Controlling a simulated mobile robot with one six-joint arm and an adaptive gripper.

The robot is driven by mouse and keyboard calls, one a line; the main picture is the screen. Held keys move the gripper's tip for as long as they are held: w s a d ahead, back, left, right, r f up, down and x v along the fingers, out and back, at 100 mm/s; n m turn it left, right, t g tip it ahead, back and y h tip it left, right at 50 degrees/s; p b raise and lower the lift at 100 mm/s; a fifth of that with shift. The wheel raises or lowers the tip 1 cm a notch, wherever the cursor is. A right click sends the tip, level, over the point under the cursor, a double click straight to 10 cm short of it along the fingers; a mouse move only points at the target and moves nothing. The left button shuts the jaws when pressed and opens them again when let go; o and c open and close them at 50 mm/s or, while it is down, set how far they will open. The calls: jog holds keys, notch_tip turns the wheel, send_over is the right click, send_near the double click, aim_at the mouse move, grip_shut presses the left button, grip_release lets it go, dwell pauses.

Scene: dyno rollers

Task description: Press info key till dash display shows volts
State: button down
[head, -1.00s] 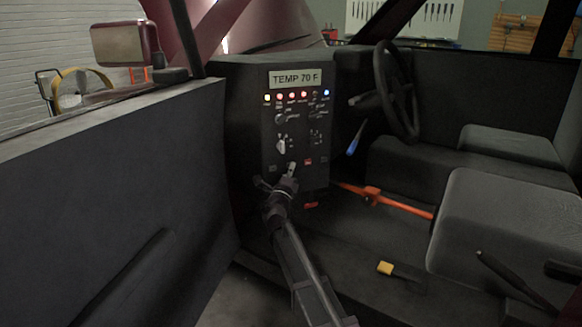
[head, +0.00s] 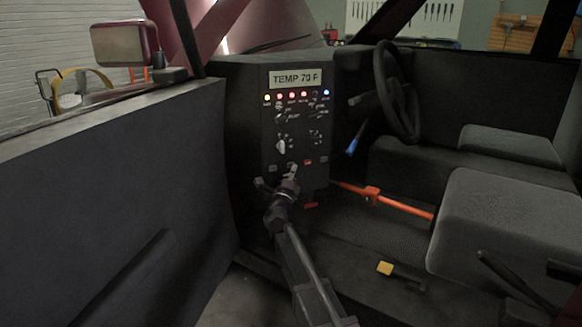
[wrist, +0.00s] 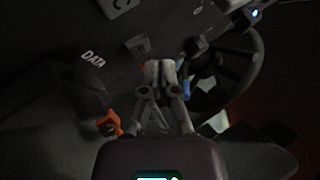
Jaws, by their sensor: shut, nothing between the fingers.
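The dash display (head: 294,78) at the top of the dark dash panel (head: 250,110) reads "TEMP 70 F". My gripper (head: 291,167) is shut and empty, in front of the lower part of the panel, among a row of small keys. In the wrist view its closed fingertips (wrist: 158,66) are beside a dark square key (wrist: 138,46). A "DATA" label (wrist: 92,57) is left of that key. I cannot read which key is the info key, nor tell whether the fingertips touch anything.
Knobs (head: 282,146) and a row of lit lamps (head: 291,96) are above my gripper. The steering wheel (head: 385,90) and an orange bar (head: 400,205) are to the right. The open door (head: 110,190) closes off the left.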

jog(key=shift+s, duration=0.1)
jog(key=shift+s+d, duration=0.35)
jog(key=shift+s, duration=0.4)
jog(key=shift+s+d, duration=0.4)
jog(key=shift+s, duration=0.3)
jog(key=shift+s+d, duration=0.35)
jog(key=shift+s, duration=0.4)
